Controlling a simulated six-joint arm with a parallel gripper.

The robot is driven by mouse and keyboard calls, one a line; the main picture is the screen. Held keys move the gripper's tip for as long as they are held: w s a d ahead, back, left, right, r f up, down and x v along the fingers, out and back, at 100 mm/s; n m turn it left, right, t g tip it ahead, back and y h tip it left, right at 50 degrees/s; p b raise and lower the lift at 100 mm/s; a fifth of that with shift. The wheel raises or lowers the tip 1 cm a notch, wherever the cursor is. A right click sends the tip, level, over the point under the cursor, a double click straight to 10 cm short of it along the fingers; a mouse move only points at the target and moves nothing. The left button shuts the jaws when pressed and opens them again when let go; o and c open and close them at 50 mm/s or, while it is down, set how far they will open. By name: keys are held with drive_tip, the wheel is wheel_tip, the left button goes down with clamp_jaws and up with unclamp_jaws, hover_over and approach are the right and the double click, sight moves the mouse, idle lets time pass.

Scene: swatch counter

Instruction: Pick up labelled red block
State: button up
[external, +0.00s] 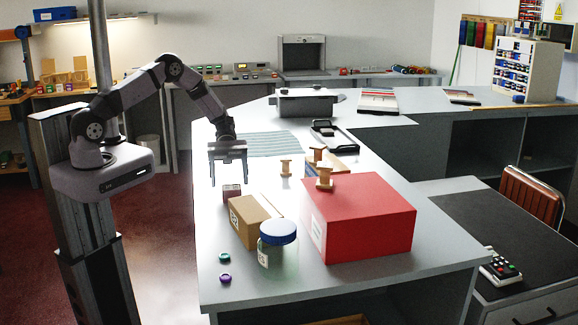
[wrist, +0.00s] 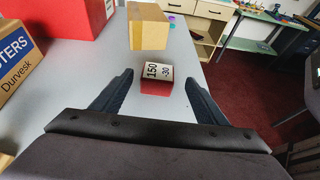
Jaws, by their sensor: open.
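A small red block (wrist: 154,88) with a white label printed with black numbers sits on the grey counter (wrist: 190,52). In the external view the block (external: 232,191) stands near the counter's left edge, just left of a cardboard box. My gripper (external: 229,182) is open above the counter, slightly behind and above the block. In the wrist view my gripper's two fingers (wrist: 158,80) are spread apart, and the block shows between them near the tips. Nothing is held, and I cannot see contact with the block.
The cardboard box (external: 250,221) stands close to the block. A jar with a blue lid (external: 278,251), a large red box (external: 360,220) and wooden spools (external: 324,178) stand further right. Green (external: 224,257) and purple (external: 224,278) caps lie in front. The counter's left edge is near.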

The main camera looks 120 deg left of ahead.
sight(231, 187)
drive_tip(key=shift+w+d+p, duration=0.25)
drive_tip(key=shift+p, duration=0.2)
drive_tip(key=p+x, duration=0.2)
drive_tip(key=x, duration=0.1)
drive_tip(key=shift+w+d+p, duration=0.15)
drive_tip(key=shift+w+p, duration=0.15)
drive_tip(key=shift+p, duration=0.1)
drive_tip(key=shift+w+d+f, duration=0.25)
drive_tip(key=shift+f, duration=0.1)
drive_tip(key=c, duration=1.2)
